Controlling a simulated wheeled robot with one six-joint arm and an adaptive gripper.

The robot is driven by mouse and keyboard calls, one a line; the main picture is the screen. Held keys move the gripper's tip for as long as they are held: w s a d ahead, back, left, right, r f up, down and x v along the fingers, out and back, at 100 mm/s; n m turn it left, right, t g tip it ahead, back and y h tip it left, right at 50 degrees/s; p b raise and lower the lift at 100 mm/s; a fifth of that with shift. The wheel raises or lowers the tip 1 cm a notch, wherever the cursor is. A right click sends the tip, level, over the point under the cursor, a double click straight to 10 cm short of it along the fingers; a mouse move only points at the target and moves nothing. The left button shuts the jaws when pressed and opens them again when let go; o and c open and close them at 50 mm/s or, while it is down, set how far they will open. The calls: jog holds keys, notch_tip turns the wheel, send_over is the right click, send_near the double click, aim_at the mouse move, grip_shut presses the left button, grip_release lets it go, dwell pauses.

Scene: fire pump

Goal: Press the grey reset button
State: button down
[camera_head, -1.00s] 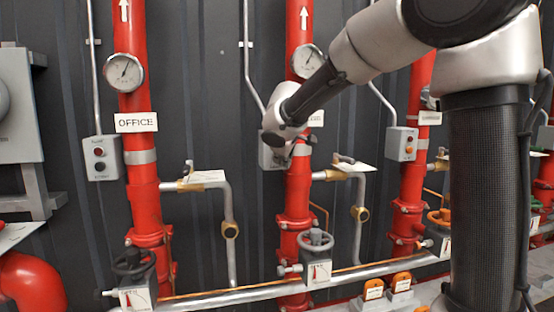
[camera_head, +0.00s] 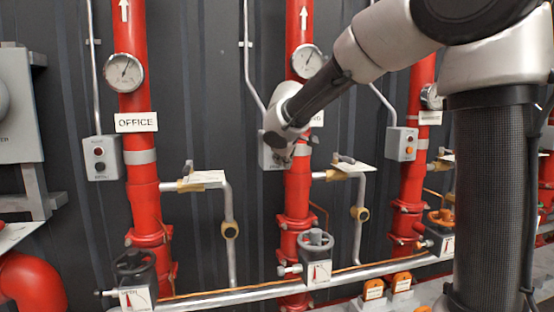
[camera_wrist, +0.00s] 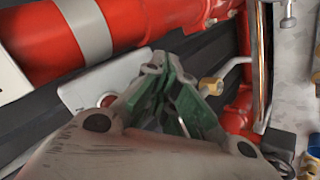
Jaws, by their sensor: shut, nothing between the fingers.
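A grey control box (camera_head: 267,157) is mounted by the middle red pipe, mostly hidden behind my wrist. In the wrist view, the pale box (camera_wrist: 78,92) shows left of my gripper, with a red round button (camera_wrist: 107,100) partly covered by a finger. I cannot make out a grey button on it; that part is hidden. My gripper (camera_wrist: 158,62) is shut and empty, its green-sided fingers over the box's edge. In the head view my gripper (camera_head: 284,152) is small and dark in front of the box; contact cannot be told.
The middle red pipe (camera_head: 298,190) runs right beside the gripper. Other button boxes hang by the left pipe (camera_head: 103,158) and right pipe (camera_head: 402,144). A brass-ended valve pipe (camera_head: 345,174) and a handwheel (camera_head: 315,240) stick out below. A gauge (camera_head: 308,62) is above.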

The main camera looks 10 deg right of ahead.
jog(key=shift+s, duration=0.2)
jog(key=s, duration=0.5)
dwell(0.5)
dwell(0.4)
